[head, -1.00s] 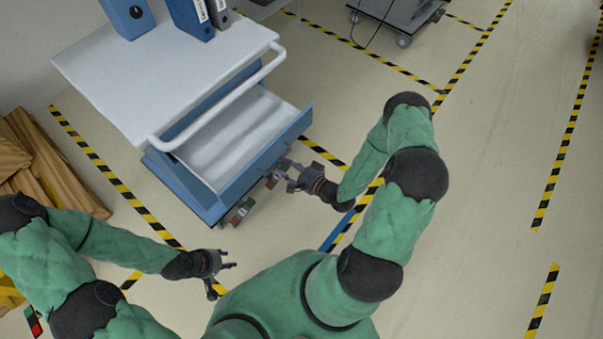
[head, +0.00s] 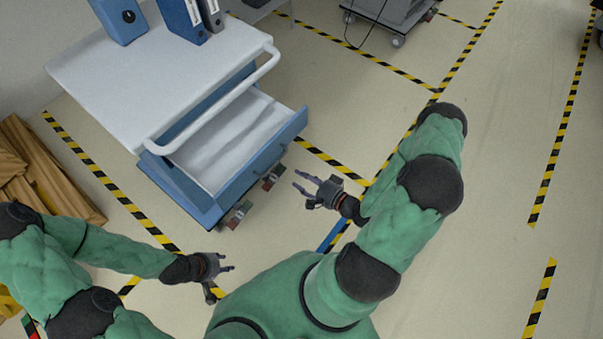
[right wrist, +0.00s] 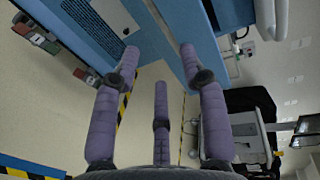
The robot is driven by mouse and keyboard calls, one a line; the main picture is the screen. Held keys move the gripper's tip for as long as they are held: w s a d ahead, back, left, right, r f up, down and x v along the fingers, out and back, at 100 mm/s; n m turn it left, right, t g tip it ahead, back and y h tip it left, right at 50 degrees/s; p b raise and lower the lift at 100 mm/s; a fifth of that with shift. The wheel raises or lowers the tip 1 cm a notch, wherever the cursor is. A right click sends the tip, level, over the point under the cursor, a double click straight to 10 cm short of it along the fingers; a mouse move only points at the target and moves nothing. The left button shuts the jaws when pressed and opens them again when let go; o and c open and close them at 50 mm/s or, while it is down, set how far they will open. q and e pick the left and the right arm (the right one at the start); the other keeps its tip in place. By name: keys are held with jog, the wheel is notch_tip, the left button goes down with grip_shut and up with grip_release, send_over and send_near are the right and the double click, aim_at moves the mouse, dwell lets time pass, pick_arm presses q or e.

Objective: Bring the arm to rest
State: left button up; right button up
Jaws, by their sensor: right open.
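My right gripper (head: 306,187) is open and empty in the head view, to the right of the cart's open drawer (head: 235,145) and apart from it. In the right wrist view its fingers (right wrist: 160,75) are spread with nothing between them, and the blue drawer front (right wrist: 75,50) lies beyond at the upper left. My left gripper (head: 229,268) is in the lower left of the head view, in front of the cart and holding nothing that I can see. Its fingers look apart.
The white-topped blue cart (head: 120,85) carries blue binders (head: 185,18). Brown stacked material (head: 40,170) lies at the left. Another cart (head: 400,15) stands at the top. The floor (head: 490,180) to the right is clear, with striped tape.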

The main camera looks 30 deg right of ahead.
jog(key=s+a+f+n+g, duration=0.2)
jog(key=a+f+n+g, duration=0.65)
jog(key=a+g, duration=0.2)
jog(key=s+a+n+g+h, duration=0.1)
jog(key=s+a+n+g, duration=0.2)
jog(key=s+a+g, duration=0.1)
jog(key=shift+s+a+f, duration=0.2)
jog(key=shift+s+a, duration=0.5)
jog(key=shift+s, duration=0.5)
